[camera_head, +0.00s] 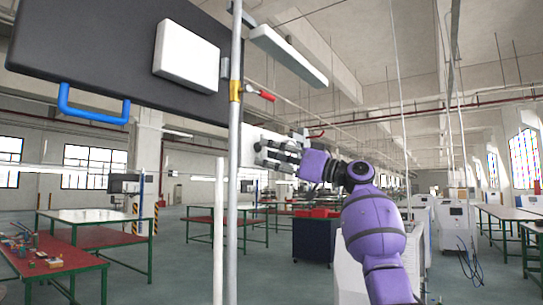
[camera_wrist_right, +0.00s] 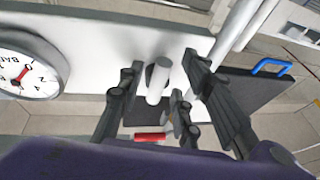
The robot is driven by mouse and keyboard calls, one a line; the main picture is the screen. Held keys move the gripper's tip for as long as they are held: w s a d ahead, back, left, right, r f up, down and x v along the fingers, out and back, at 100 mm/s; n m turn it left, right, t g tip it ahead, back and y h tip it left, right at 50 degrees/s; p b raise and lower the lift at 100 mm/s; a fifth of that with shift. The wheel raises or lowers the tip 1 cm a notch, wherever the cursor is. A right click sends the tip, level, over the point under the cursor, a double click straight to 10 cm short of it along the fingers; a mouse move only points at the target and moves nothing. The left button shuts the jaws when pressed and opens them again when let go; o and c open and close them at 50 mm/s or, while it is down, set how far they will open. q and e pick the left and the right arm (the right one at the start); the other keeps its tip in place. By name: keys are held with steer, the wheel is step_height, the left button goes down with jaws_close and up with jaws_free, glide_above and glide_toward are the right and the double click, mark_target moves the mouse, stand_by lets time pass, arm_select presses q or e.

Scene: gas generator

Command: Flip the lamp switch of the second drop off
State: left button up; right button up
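My right gripper (camera_head: 280,152) is at the centre of the head view, reaching left toward a pale panel behind the grey vertical pole (camera_head: 235,120). In the right wrist view its dark fingers (camera_wrist_right: 160,78) are spread apart. A short white cylinder (camera_wrist_right: 157,82) on the white panel (camera_wrist_right: 90,48) shows between them. I cannot tell whether any finger touches it. A red bar (camera_wrist_right: 150,136) lies below the cylinder. I cannot tell for sure which part is the lamp switch of the second drop. My left gripper is not in view.
A round gauge (camera_wrist_right: 28,72) is left of the fingers. A dark board (camera_head: 110,45) with a white box (camera_head: 186,58) and blue handle (camera_head: 92,104) stands close at upper left. A red valve lever (camera_head: 266,95) juts from the pole. Tables (camera_head: 95,215) stand beyond.

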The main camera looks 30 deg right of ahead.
steer(key=v, duration=1.2)
stand_by(0.3)
